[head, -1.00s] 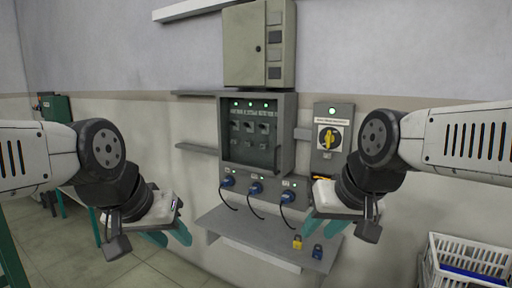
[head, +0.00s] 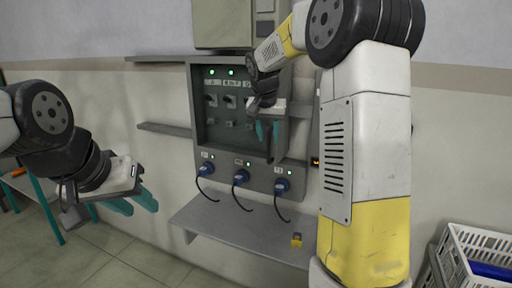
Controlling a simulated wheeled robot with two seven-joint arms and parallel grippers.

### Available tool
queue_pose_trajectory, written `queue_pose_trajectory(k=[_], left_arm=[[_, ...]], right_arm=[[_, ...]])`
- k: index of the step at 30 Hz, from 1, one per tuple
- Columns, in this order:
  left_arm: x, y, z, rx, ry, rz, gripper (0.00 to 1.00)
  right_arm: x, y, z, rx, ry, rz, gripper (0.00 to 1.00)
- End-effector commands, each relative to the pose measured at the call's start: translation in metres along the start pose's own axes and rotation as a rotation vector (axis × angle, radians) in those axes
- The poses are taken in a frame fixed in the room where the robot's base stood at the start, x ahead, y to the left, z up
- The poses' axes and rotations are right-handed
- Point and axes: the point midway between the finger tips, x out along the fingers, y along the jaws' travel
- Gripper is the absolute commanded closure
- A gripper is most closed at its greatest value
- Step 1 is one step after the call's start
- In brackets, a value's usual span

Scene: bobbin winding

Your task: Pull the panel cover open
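The grey panel box (head: 200,75) is on the wall, with a recessed dark front showing switches and green lights. Its cover appears closed. My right gripper (head: 268,138) is at the right side of the panel front, pointing down, with its two teal fingers apart. A dark upright handle (head: 271,158) shows just below the fingertips; I cannot tell whether they touch it. My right arm hides the panel's upper right part. My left gripper (head: 136,204) is open and empty, left of the panel and away from it.
Blue plugs (head: 240,176) with hanging cables line the strip below the panel. A grey shelf (head: 225,225) juts out beneath, holding a yellow padlock (head: 296,240). A white crate (head: 480,246) stands at lower right. A cabinet (head: 221,22) hangs above.

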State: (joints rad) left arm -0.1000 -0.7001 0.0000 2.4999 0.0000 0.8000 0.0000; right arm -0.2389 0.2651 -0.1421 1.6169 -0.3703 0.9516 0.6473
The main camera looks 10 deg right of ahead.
Motion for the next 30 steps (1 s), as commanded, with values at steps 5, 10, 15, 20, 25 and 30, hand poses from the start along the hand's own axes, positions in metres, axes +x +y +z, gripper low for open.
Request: queue_pose_trajectory(k=[5, 10, 15, 20, 25, 30], left_arm=[[0.0, 0.0, 0.0, 0.0, 0.0, 0.0, 0.64], [0.0, 0.0, 0.0, 0.0, 0.0, 0.0, 0.64], [0.0, 0.0, 0.0, 0.0, 0.0, 0.0, 0.64], [0.0, 0.0, 0.0, 0.0, 0.0, 0.0, 0.64], [0.0, 0.0, 0.0, 0.0, 0.0, 0.0, 0.64], [0.0, 0.0, 0.0, 0.0, 0.0, 0.0, 0.64]], right_arm=[[0.028, 0.001, 0.001, 0.0, -0.003, 0.002, 0.66], [0.054, 0.001, 0.001, -0.001, -0.002, 0.001, 0.66], [0.069, 0.001, 0.001, -0.001, -0.001, -0.001, 0.66], [0.072, 0.001, 0.001, -0.001, 0.0, -0.001, 0.66], [0.071, 0.001, 0.001, -0.001, 0.0, -0.001, 0.7], [0.071, 0.0, 0.001, -0.001, 0.0, -0.002, 1.0]])
